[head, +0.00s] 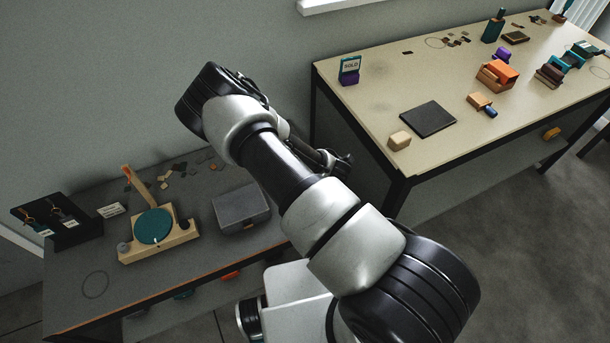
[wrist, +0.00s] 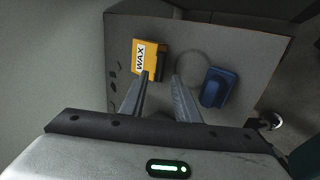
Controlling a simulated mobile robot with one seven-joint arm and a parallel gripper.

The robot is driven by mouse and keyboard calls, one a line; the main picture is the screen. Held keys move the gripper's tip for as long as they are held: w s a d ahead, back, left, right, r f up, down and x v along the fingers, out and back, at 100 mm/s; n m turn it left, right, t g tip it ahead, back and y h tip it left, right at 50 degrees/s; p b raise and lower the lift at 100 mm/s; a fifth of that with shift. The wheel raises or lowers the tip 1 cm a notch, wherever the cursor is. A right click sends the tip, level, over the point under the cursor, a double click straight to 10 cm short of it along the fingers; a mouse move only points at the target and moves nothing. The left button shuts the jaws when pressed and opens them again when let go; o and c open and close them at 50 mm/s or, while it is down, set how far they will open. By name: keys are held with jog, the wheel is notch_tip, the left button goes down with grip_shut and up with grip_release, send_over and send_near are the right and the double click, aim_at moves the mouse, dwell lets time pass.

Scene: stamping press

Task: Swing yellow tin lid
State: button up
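A yellow tin (wrist: 147,58) marked "WAX" shows in the wrist view, on a grey surface beyond my fingertips. Its yellow face carries a white label, and a dark part shows along its right side. I cannot tell whether its lid is open or closed. My gripper (wrist: 162,77) is open, with an empty gap between its two fingers. The left fingertip appears just below the tin's lower edge in the picture; I cannot tell whether they touch. I cannot make out the yellow tin in the head view, where my arm covers part of the scene.
A blue object (wrist: 215,88) lies right of the fingers in the wrist view. In the head view, the dark bench (head: 190,276) carries a grey box (head: 241,210) and a wooden fixture with a teal disc (head: 153,227). A pale table (head: 375,91) with several items stands right.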

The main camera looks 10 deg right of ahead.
jog(key=b+x, duration=0.5)
jog(key=x, duration=0.3)
jog(key=shift+s+f, duration=0.1)
jog(key=shift+a, duration=0.1)
jog(key=shift+c, duration=0.6)
grip_shut()
